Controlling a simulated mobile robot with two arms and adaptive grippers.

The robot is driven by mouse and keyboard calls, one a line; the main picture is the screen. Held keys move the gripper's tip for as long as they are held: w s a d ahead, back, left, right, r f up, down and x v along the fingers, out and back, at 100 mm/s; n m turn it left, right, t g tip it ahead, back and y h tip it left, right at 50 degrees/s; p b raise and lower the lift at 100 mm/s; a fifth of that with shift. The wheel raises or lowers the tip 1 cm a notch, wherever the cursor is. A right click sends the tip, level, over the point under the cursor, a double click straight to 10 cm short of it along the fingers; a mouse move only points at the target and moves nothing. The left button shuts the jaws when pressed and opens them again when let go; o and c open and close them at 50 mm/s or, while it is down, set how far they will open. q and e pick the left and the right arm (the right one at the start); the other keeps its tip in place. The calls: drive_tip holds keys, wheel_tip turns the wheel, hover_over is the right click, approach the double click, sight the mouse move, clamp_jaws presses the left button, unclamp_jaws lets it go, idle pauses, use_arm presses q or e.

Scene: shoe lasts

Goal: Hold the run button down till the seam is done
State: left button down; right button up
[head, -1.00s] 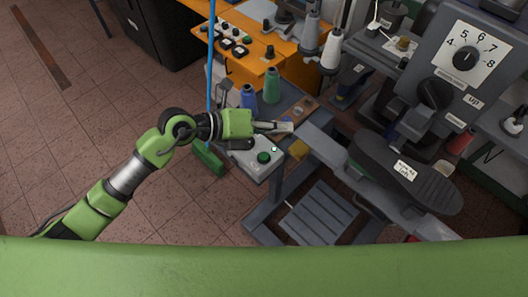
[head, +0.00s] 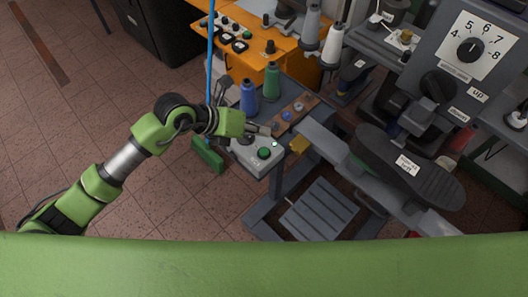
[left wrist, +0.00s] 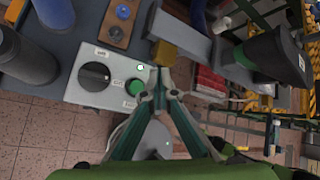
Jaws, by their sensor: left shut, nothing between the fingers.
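A grey control box (head: 250,163) stands at the near left corner of the machine, with a green button (head: 264,153) on its top. The left wrist view also shows the green button (left wrist: 136,87), beside a black knob (left wrist: 95,76) and a small pale lamp (left wrist: 141,67). My left gripper (head: 273,130) is shut and empty. Its fingertips (left wrist: 160,84) appear just right of the green button in the left wrist view, apart from it. The button looks uncovered. A dark shoe sole (head: 410,172) with a white label is at the machine's arm. My right gripper is out of view.
Blue (head: 248,98) and green (head: 271,82) thread spools stand behind the box. A yellow block (head: 299,145) sits close to the right of the fingertips. A dial panel (head: 470,50) rises at the right. Open tiled floor lies at the left.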

use_arm(q)
drive_tip(key=b, duration=0.4)
hover_over(262, 152)
wheel_tip(262, 152, down, 6)
drive_tip(key=shift+r, duration=0.25)
drive_tip(key=shift+f, duration=0.6)
idle(0.3)
drive_tip(key=shift+f+b, duration=0.4)
drive_tip(key=shift+b, duration=0.1)
